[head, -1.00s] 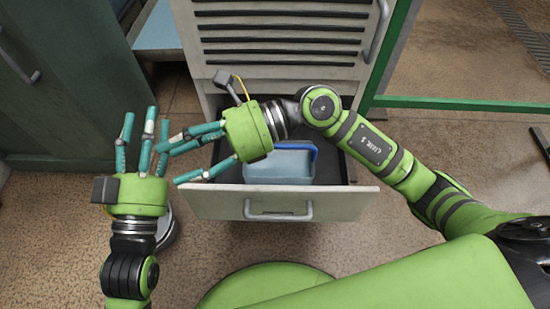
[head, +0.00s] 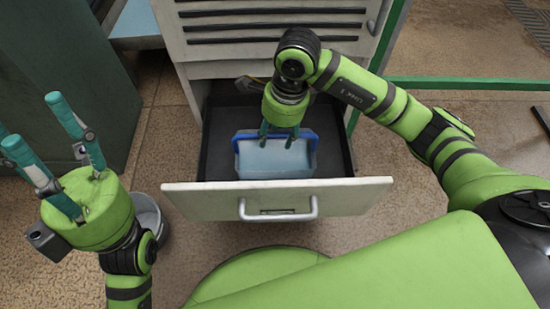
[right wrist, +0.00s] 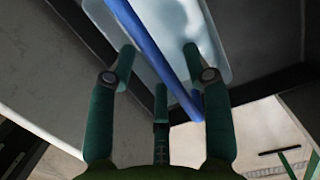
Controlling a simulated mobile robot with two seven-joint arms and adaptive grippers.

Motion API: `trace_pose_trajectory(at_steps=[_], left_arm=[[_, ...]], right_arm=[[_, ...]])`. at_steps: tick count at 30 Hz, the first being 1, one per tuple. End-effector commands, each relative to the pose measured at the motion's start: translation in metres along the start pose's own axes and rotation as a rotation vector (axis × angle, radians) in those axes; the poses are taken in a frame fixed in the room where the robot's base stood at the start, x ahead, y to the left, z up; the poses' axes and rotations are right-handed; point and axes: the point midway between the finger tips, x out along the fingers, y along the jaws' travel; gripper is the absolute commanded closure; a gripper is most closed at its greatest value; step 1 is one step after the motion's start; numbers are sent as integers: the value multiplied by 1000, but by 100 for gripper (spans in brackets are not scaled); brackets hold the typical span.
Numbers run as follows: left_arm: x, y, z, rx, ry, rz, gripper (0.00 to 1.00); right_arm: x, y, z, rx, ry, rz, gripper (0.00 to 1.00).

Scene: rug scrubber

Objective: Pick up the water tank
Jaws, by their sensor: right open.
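The water tank (head: 275,163) is a pale blue, translucent box with a darker blue handle (head: 240,134). It sits inside the pulled-out drawer. My right gripper (head: 278,137) points down over the tank, its fingers open. In the right wrist view the tank (right wrist: 175,25) is close ahead, and the blue handle bar (right wrist: 148,45) runs between the spread fingers of my right gripper (right wrist: 159,58). I cannot tell whether the fingers touch it. My left gripper (head: 36,120) is raised at the left, fingers spread and empty.
The drawer (head: 350,192) has a pale front with a metal pull (head: 278,215), and dark walls surround the tank. The slatted cabinet (head: 205,60) stands behind. A dark green cabinet (head: 60,60) is at the left, and a green frame (head: 460,84) at the right.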

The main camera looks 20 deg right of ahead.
Motion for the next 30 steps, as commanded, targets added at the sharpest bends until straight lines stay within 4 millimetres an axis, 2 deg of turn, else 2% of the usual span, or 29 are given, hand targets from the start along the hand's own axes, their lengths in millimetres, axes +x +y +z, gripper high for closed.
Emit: trace_pose_trajectory(at_steps=[1,3,11,12,15,30], left_arm=[[-4,-2,-1,1,19,-5,51],[-6,-3,-3,2,35,-9,51],[-5,-4,-5,2,43,-10,51],[-5,-4,-5,2,42,-10,51],[-5,-4,-5,2,42,-10,51],[-3,-3,-4,2,34,-9,51]], right_arm=[[9,0,0,0,-1,2,50],[13,0,0,-1,-1,1,50],[13,0,1,-1,-2,0,50],[13,0,1,-1,-2,0,66],[13,0,1,-1,-2,0,100],[7,-1,2,-1,-6,-4,100]])
